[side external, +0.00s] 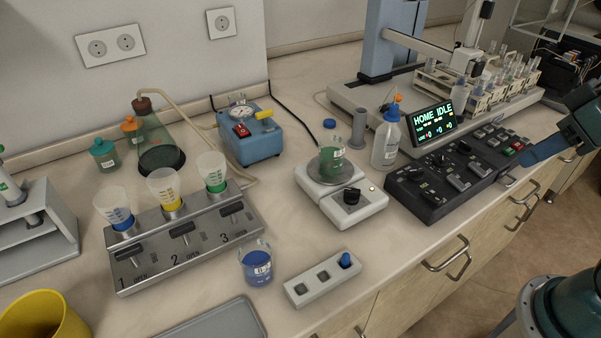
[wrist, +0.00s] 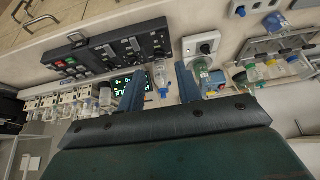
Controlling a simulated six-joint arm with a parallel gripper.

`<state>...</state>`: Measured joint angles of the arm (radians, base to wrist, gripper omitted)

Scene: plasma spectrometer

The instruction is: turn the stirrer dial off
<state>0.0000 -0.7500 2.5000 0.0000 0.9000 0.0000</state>
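The stirrer (side external: 371,207) is a white box on the bench with a black dial (side external: 351,195) on its front and a small lit yellowish lamp beside the dial. A beaker of green liquid (side external: 332,158) stands on its round plate. In the wrist view the stirrer (wrist: 191,47) and its dial (wrist: 206,48) appear right of centre, beyond the right finger. My gripper (side external: 527,157) is at the right edge of the side view, well right of the stirrer and apart from it. In the wrist view my gripper (wrist: 160,68) has its two blue fingers spread, with nothing held between them.
A black control panel (side external: 450,178) with a lit display (side external: 433,123) stands between my gripper and the stirrer. A wash bottle (side external: 386,143) is behind the stirrer. A blue beaker (side external: 256,264) and a small switch block (side external: 323,280) are front left.

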